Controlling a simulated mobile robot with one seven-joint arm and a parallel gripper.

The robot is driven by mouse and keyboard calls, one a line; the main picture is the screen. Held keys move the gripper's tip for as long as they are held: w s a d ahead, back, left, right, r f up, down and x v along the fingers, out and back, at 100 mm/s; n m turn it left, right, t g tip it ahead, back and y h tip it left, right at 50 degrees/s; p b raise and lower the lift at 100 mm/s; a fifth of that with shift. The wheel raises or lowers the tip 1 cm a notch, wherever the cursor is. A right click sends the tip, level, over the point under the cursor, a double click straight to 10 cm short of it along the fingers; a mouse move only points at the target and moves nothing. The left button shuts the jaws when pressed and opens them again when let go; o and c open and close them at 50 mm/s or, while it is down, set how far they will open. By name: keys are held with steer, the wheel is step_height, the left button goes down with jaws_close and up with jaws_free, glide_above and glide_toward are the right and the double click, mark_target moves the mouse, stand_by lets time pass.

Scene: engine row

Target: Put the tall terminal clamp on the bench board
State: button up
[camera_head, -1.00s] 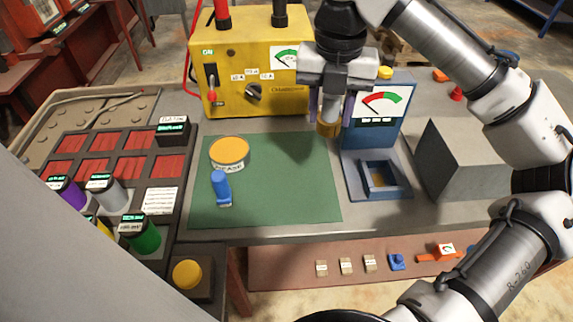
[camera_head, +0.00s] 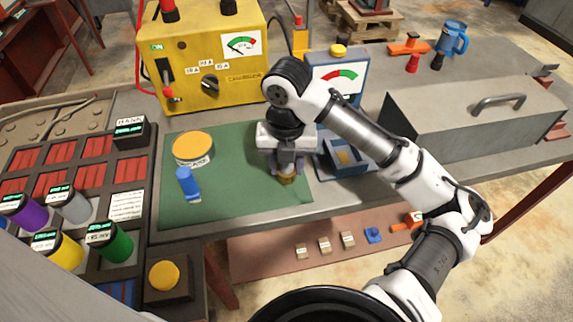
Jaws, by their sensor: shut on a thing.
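My gripper (camera_head: 287,168) points down over the right part of the green board (camera_head: 235,205) on the bench. It is shut on a short brass-coloured piece (camera_head: 287,180), of which only the lower end shows; the jaws hide the rest. I cannot tell whether that end touches the board. I cannot tell from its visible part whether this is the tall terminal clamp. A blue upright piece (camera_head: 186,182) with a small label at its foot stands on the left of the board. A round tub with an orange top (camera_head: 193,147) stands behind it.
A yellow meter box (camera_head: 205,60) stands behind the board. A blue meter stand with a tray (camera_head: 340,72) and a grey handled box (camera_head: 470,105) are to the right. A dark rack with coloured cylinders (camera_head: 120,245) is at left. The board's front middle is clear.

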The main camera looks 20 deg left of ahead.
steer(key=shift+f, duration=0.4)
steer(key=shift+f, duration=0.15)
steer(key=o, duration=1.1)
step_height(320, 180, up, 12)
steer(key=shift+r, duration=0.15)
